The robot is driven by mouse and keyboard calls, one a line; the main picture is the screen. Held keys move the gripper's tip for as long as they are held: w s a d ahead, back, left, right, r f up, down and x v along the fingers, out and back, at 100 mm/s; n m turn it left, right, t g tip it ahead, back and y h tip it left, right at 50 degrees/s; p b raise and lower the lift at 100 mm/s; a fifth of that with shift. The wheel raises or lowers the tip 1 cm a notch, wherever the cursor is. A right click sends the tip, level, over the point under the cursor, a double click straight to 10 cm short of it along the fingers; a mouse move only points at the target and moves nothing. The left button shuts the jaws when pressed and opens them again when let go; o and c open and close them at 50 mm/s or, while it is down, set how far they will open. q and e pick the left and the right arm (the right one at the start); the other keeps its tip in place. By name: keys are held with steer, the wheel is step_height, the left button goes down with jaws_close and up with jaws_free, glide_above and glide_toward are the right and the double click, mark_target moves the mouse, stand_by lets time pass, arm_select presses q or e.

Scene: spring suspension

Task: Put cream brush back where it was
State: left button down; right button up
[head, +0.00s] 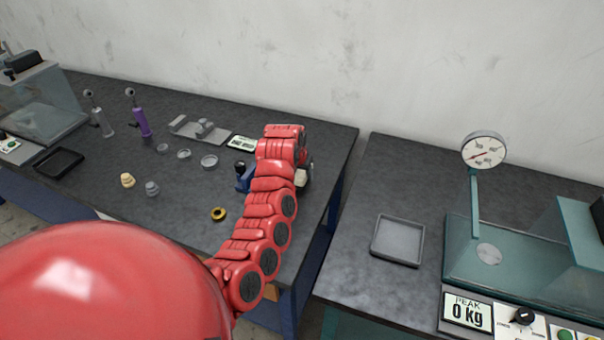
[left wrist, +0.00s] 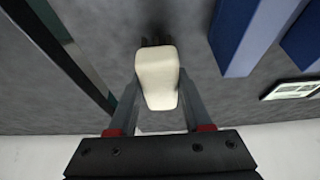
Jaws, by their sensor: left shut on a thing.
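The cream brush (left wrist: 158,78) fills the space between the two fingers of my left gripper (left wrist: 158,88) in the left wrist view. Its dark bristle end points to the top of that picture, toward the grey tabletop. In the head view a small cream part of the brush (head: 301,178) shows beside the end of my red arm, near the right edge of the left table (head: 190,215). My left gripper is shut on it. The arm hides most of the gripper and brush there. I cannot tell whether the bristles touch the table. My right gripper is not in view.
A blue object (head: 243,178) stands left of my wrist; blue blocks (left wrist: 245,35) show beside the brush in the wrist view. A gap separates the tables; the right one holds a grey tray (head: 398,240).

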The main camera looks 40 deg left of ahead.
arm_select(q)
steer(key=shift+s+f, duration=0.1)
steer(key=shift+f, duration=0.65)
steer(key=shift+c, duration=1.7)
jaws_free()
steer(key=shift+r, duration=0.15)
steer(key=shift+r, duration=0.15)
steer(key=b+v, duration=0.2)
steer(key=v, duration=0.6)
steer(key=shift+r, duration=0.1)
steer(key=shift+v, duration=0.85)
steer(key=shift+p+v, duration=0.75)
steer(key=shift+v, duration=0.25)
